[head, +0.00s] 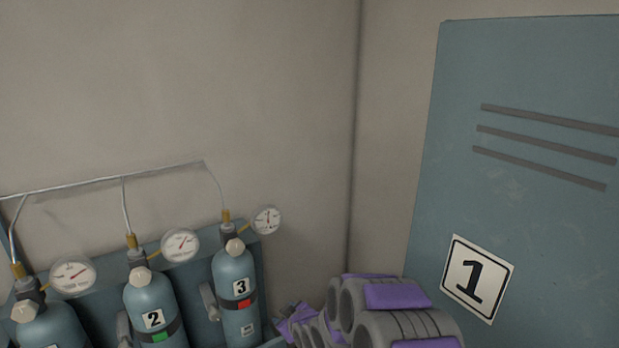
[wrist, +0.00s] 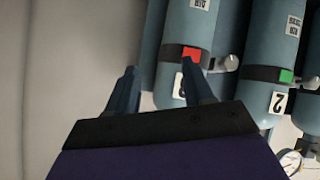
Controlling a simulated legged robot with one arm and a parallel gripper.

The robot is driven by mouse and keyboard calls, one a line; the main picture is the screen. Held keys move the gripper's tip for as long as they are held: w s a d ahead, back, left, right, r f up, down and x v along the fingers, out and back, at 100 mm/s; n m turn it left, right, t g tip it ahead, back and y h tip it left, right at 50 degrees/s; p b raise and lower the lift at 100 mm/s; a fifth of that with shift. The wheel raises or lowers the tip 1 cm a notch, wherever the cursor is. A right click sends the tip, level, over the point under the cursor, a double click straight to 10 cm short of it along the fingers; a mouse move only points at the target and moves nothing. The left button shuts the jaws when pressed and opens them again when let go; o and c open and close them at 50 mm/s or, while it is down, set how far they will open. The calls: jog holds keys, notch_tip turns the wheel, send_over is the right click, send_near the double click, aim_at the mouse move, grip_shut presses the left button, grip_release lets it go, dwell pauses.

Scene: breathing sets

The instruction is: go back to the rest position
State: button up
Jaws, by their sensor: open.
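In the head view my grey and purple arm (head: 395,296) is at the bottom, right of cylinder 3 (head: 234,280). The fingertips cannot be made out there. Cylinder 3 is blue and upright with a red tag. Cylinder 2 (head: 150,295) has a green tag.
A third cylinder (head: 48,328) stands at the far left. Gauges (head: 180,245) and a thin pipe (head: 100,181) are above the cylinders. A blue locker (head: 540,215) marked 1 is at the right. The corner wall (head: 290,120) above my arm is bare.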

jog(key=s+d+r+m+g+h+b, duration=0.1)
jog(key=s+d+r+m+g+h, duration=0.2)
jog(key=s+d, duration=0.6)
jog(key=s+d+r+m+g+h+b, duration=0.1)
jog(key=s+d+r+m+g+h, duration=0.15)
jog(key=s+d+r, duration=0.65)
jog(key=s+d+m+g+b, duration=0.2)
jog(key=s+m+g, duration=0.2)
jog(key=s, duration=2.7)
jog(key=shift+d+f+m+g, duration=0.2)
jog(key=shift+d+m+g, duration=0.2)
jog(key=shift+g, duration=0.65)
jog(key=shift+w, duration=0.15)
